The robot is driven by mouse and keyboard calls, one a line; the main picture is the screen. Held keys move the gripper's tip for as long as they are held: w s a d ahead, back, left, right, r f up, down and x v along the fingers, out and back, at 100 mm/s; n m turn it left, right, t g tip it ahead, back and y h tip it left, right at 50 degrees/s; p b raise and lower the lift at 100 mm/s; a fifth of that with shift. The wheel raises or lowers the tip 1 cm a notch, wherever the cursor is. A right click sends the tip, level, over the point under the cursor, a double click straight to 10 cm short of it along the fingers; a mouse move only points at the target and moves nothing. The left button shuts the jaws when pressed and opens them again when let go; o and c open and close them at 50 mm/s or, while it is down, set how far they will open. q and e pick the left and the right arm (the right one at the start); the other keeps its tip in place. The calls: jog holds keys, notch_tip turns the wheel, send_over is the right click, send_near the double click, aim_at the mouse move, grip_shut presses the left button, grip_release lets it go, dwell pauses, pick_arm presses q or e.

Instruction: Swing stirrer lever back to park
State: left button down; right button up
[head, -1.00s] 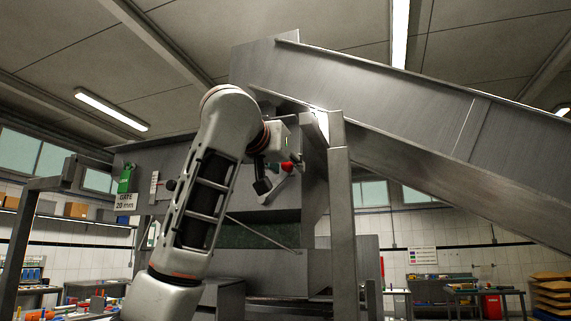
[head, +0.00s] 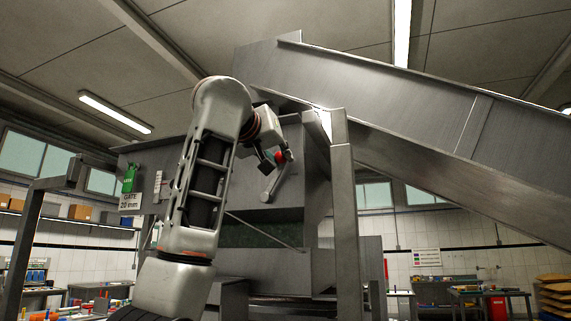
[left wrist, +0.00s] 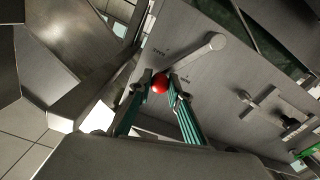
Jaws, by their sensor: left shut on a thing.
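The stirrer lever (head: 271,184) is a grey bar on the side of the steel hopper. Its rounded pivot end is low, and it slants up to the right to a red knob (head: 281,157). My left gripper (head: 274,160) is at the knob, shut on it. In the left wrist view the red knob (left wrist: 159,85) sits between the green fingers of my left gripper (left wrist: 157,87). The lever bar (left wrist: 195,55) runs from there to its pivot at upper right. My right gripper is out of view.
A steel chute (head: 430,110) slopes down to the right, close beside the gripper, with a steel post (head: 344,210) below it. A green gate handle (head: 130,178) with a sign (head: 130,201) is at left. Benches stand behind.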

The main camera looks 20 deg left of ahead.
pick_arm(q)
jog(key=shift+a+r+n+b, duration=0.15)
jog(key=shift+a+r+n, duration=0.1)
jog(key=shift+a+n, duration=0.7)
jog(key=shift+a+r+n+b, duration=0.25)
jog(key=shift+a+n, duration=0.5)
jog(key=shift+n, duration=0.35)
jog(key=shift+a+r+n+b, duration=0.1)
jog(key=shift+a+r+n, duration=0.15)
jog(key=shift+a+n, duration=0.7)
jog(key=c, duration=1.9)
grip_release()
jog(key=s, duration=0.7)
jog(key=shift+s+a, duration=0.15)
jog(key=shift+s, duration=0.05)
